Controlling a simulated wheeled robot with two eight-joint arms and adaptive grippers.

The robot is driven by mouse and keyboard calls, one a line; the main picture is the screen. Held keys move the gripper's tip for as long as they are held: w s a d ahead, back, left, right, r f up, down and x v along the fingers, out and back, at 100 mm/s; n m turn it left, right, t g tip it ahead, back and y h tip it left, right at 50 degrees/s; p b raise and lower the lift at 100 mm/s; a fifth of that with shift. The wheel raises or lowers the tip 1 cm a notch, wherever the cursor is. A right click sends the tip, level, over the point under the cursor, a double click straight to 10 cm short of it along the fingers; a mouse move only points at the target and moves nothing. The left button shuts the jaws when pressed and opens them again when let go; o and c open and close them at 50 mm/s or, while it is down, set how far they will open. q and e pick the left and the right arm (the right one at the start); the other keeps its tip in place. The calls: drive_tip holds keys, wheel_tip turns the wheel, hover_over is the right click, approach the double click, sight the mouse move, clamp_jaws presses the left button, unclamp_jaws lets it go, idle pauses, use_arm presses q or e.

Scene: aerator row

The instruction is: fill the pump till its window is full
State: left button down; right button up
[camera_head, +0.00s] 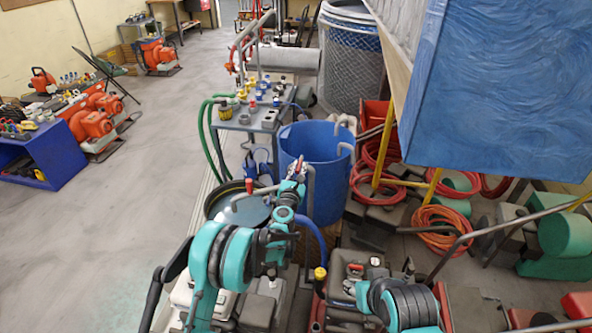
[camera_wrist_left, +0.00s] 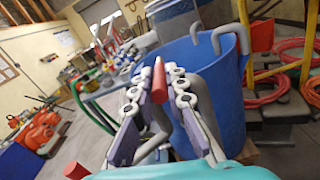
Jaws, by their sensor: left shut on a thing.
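My left gripper (camera_head: 297,172) reaches over the near left side of the blue barrel (camera_head: 318,208). In the left wrist view my left gripper (camera_wrist_left: 165,90) is shut, with a red grip (camera_wrist_left: 160,82) between its fingers. A grey bent bar (camera_wrist_left: 150,147) runs below the fingers in that view. In the head view a grey bar with a red end (camera_head: 249,186) sticks out to the left of the gripper. My arm hides much of what is below it. I cannot make out the pump's window or its level. My right gripper is not in view.
A grey table (camera_head: 270,120) with small yellow, red and blue fittings stands beyond the barrel. A dark round tub (camera_head: 222,199) is left of the barrel. Red hoses (camera_head: 374,186) lie to the right, under a large blue tank (camera_head: 500,90).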

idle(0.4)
use_arm(q)
drive_tip(key=c, duration=1.5)
unclamp_jaws()
drive_tip(key=shift+d, duration=0.1)
drive_tip(key=shift+c, duration=0.2)
drive_tip(key=v, duration=1.2)
drive_tip(key=shift+f, duration=0.1)
